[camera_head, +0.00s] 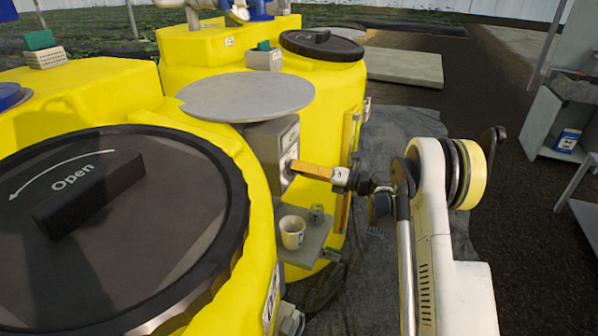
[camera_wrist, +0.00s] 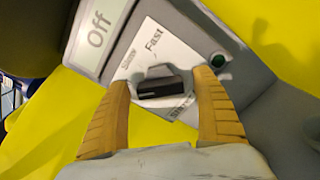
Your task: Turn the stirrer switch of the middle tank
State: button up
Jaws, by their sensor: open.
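The stirrer switch (camera_wrist: 163,88) is a dark knob bar on a grey box. In the head view the grey switch box (camera_head: 270,150) stands under a round grey plate, between yellow tanks. My gripper (camera_head: 298,166) reaches it from the right, and its near finger hides most of the knob.
A green lamp (camera_wrist: 217,60) sits right of the knob. Below the box, a small shelf (camera_head: 312,244) holds a white cup (camera_head: 292,231) and a small grey-green container (camera_head: 317,213). The near tank's black lid (camera_head: 195,225) is marked "Open".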

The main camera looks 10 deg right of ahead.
jog(key=shift+w+a, duration=0.15)
jog(key=shift+c, duration=0.3)
jog(key=c, duration=1.1)
